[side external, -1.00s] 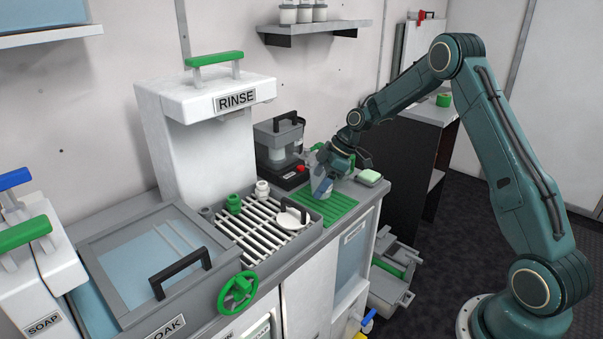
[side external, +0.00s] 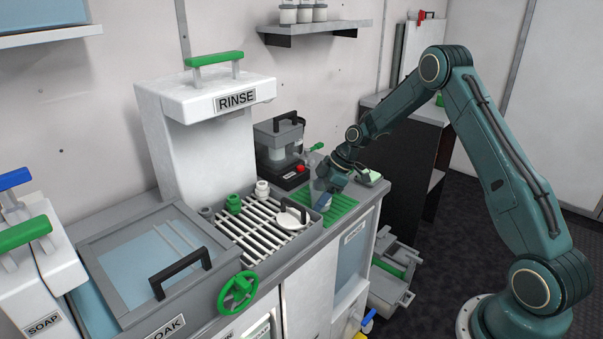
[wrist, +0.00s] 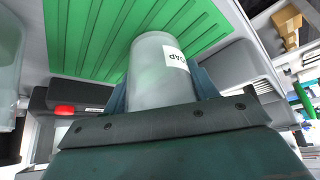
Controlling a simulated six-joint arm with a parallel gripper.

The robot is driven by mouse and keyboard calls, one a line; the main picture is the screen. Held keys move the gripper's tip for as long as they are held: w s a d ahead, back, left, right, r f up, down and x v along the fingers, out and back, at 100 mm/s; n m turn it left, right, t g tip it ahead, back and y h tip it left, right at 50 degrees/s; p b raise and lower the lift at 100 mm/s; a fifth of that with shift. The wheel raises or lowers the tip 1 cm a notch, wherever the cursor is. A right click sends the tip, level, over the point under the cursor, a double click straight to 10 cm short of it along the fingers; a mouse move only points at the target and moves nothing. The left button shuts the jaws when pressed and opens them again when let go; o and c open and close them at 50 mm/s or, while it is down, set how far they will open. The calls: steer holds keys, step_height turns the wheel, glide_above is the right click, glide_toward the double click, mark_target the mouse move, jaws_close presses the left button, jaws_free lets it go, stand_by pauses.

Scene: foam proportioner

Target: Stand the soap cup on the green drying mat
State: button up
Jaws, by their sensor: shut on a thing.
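The soap cup (wrist: 160,75) is a translucent grey-white cup with a white label, of which "OAP" shows in the wrist view. My gripper (wrist: 162,92) is shut on it, with a blue-grey finger on each side. In the side view my gripper (side external: 322,196) is low over the ribbed green drying mat (side external: 340,213), at the back part of it. The mat also fills the upper middle of the wrist view (wrist: 85,25). The gripper mostly hides the cup in the side view. I cannot tell whether the cup's base touches the mat.
Left of the mat is a rack of white bars (side external: 258,232) with a white lid and green and white fittings. A grey machine with a red button (side external: 280,150) stands behind. The mat's front part is clear.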

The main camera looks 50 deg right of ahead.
steer(key=o, duration=1)
steer(key=shift+c, duration=0.2)
steer(key=v, duration=1.2)
steer(key=shift+r, duration=0.15)
